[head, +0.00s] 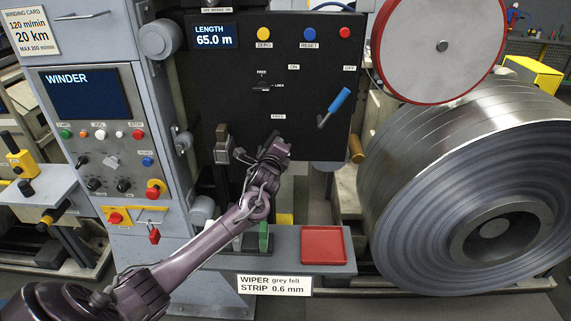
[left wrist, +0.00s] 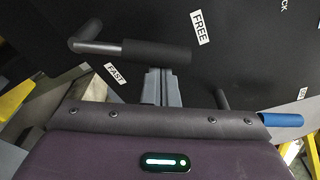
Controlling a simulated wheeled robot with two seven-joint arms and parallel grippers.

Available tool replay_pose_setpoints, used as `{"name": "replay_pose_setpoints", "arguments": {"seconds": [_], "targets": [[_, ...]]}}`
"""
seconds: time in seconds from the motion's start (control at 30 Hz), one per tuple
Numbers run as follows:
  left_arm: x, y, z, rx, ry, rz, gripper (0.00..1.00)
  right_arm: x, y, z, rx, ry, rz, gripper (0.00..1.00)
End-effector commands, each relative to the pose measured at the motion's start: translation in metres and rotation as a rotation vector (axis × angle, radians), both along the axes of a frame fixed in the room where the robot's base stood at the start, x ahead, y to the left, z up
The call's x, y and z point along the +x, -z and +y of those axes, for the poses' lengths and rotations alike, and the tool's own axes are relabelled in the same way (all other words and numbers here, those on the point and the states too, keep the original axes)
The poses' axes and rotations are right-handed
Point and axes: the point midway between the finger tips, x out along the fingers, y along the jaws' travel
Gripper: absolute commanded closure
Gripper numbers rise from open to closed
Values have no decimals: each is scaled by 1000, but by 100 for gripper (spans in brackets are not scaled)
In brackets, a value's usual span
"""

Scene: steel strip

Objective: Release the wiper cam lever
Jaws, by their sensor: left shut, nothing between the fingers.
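My right gripper is not seen.
A blue-handled lever (head: 335,105) is on the panel to the right, with a small FREE/LOCK lever (head: 262,88) above. A large steel coil (head: 440,190) fills the right side. A red tray (head: 323,245) sits on the shelf below. The control cabinet (head: 75,190) stands left.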

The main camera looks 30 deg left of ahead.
Motion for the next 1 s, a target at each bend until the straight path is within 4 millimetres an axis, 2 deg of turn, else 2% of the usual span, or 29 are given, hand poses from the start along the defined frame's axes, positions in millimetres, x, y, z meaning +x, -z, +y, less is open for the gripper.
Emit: {"name": "replay_pose_setpoints", "arguments": {"seconds": [0.37,1.0], "targets": [[-10,-15,17,-237,-2,-146,100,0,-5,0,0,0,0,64],[-15,-19,25,-231,-1,-142,100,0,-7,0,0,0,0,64]]}}
